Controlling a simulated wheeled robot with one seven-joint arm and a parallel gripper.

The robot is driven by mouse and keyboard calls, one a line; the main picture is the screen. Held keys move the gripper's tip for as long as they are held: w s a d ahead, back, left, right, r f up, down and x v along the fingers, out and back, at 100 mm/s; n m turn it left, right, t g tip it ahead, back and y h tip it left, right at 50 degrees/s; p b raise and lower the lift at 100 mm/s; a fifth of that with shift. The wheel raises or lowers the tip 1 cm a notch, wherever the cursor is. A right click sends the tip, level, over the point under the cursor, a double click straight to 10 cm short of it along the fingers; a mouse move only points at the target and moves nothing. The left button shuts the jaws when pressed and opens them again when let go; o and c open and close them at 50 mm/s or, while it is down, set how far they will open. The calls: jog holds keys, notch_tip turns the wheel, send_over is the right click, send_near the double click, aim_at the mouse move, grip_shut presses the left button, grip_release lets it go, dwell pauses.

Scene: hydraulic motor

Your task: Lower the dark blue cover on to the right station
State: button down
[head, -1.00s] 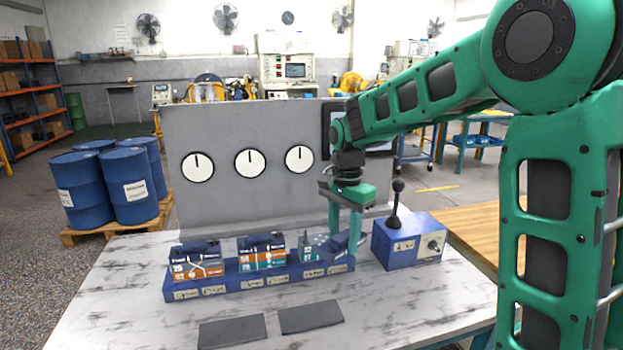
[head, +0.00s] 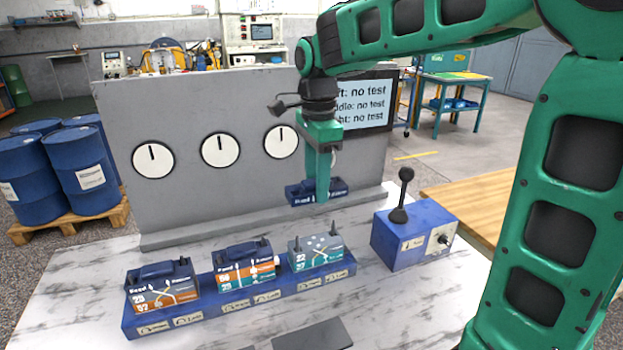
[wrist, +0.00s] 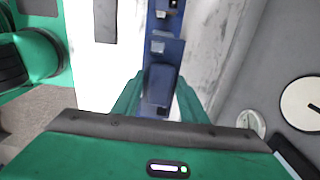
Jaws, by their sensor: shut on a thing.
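My gripper (head: 319,195) is shut on the dark blue cover (head: 298,194) and holds it in the air, above and behind the right station in the head view. The right station (head: 316,254) has a teal and white top with small dots and two dark upright pins; no cover is on it. In the wrist view the cover (wrist: 160,88) shows between my green fingers (wrist: 160,100). The cover's underside is hidden. The left station (head: 162,286) and middle station (head: 244,264) each have a dark blue cover on top.
The stations sit on a long blue base (head: 240,298). A blue box with a black lever (head: 414,235) stands to the right. A grey panel with dials (head: 220,150) rises behind. A dark flat plate (head: 314,335) lies in front. A screen (head: 366,104) reads "no test".

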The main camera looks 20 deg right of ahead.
send_near(316, 242)
jog(key=shift+f, duration=2.7)
jog(key=shift+f, duration=0.55)
jog(key=c, duration=1)
grip_release()
notch_tip(316, 242, up, 11)
jog(key=shift+w+f, duration=0.1)
jog(key=shift+f, duration=0.05)
jog(key=s+d+f+n, duration=0.3)
jog(key=s+d+n, duration=0.3)
jog(key=s+d, duration=0.75)
jog(key=s+d+f+n, duration=0.2)
jog(key=s, duration=0.4)
jog(key=s+d+f+n, duration=0.1)
jog(key=s+f+n, duration=0.1)
jog(key=s, duration=0.5)
jog(key=shift+d+f+n, duration=0.2)
jog(key=shift+d+n, duration=0.2)
jog(key=shift+n, duration=0.4)
